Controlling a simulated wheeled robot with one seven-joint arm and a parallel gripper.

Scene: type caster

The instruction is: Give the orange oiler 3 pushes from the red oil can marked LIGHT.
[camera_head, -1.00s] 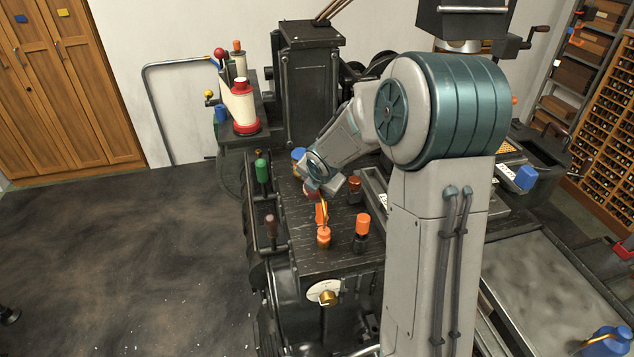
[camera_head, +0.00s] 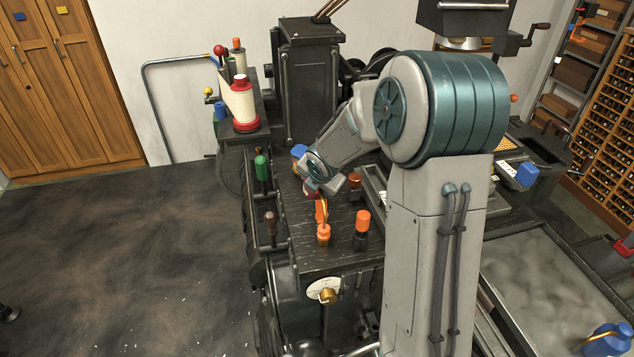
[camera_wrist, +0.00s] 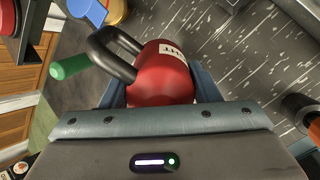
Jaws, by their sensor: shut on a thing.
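My gripper (camera_wrist: 158,88) is shut on the red oil can (camera_wrist: 160,62), one finger on each side of its body. The can has a black loop handle, and the end of its label shows as "HT" in the wrist view. In the head view my gripper (camera_head: 325,184) is over the dark bench top and hides most of the can. The orange oiler (camera_head: 323,234) stands just in front of and below my gripper. An upright orange piece with a thin yellow line shows directly above it; whether the can's spout touches the oiler is unclear.
A black bottle with an orange cap (camera_head: 362,224) stands right of the oiler. A brown-capped item (camera_head: 355,183) and a blue-topped item (camera_head: 299,152) are close to my gripper. Green (camera_head: 261,168) and dark red (camera_head: 270,222) handles stand along the bench's left edge.

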